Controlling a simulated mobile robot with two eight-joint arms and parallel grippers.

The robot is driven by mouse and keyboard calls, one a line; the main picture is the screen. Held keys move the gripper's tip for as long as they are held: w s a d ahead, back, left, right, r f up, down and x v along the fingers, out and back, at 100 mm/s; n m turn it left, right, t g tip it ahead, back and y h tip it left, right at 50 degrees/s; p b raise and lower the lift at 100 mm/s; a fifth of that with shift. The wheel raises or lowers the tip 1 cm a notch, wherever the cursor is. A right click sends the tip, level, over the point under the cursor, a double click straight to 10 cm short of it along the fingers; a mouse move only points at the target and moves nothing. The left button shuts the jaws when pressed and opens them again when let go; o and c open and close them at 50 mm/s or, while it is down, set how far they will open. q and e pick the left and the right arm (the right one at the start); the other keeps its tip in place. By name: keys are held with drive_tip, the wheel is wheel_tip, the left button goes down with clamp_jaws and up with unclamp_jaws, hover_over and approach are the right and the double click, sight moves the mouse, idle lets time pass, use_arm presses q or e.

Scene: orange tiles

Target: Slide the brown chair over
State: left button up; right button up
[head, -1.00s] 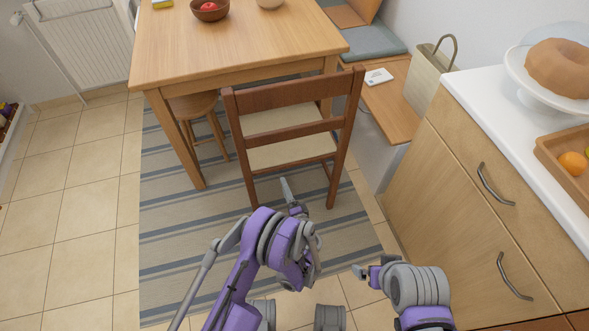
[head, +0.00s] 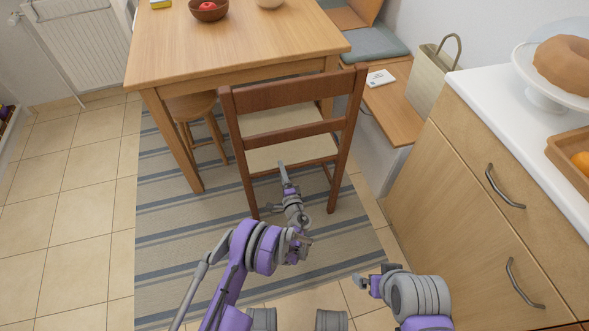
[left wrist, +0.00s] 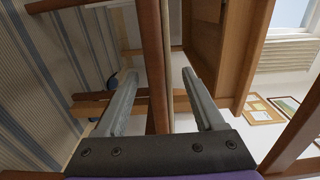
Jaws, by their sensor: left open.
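The brown chair (head: 293,90) stands upright at the near side of the table, its back towards me and its seat pale. My left gripper (head: 283,170) is open in front of the chair back, below the lower back rail. In the left wrist view the two grey fingers (left wrist: 159,74) are spread, and a brown bar of the chair (left wrist: 154,45) appears between them. I cannot tell whether they touch it. My right gripper (head: 364,281) is low at the right, apart from the chair; its jaw opening is unclear.
The wooden table (head: 230,45) stands beyond the chair, with a stool (head: 200,107) under its left side. A bench (head: 392,108) and wooden cabinet (head: 465,190) bound the right side. A striped rug (head: 170,235) lies underneath; the floor at left is clear.

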use_arm(q)
drive_tip(key=shift+x, duration=0.95)
clamp_jaws()
drive_tip(key=shift+r, duration=0.1)
idle(0.6)
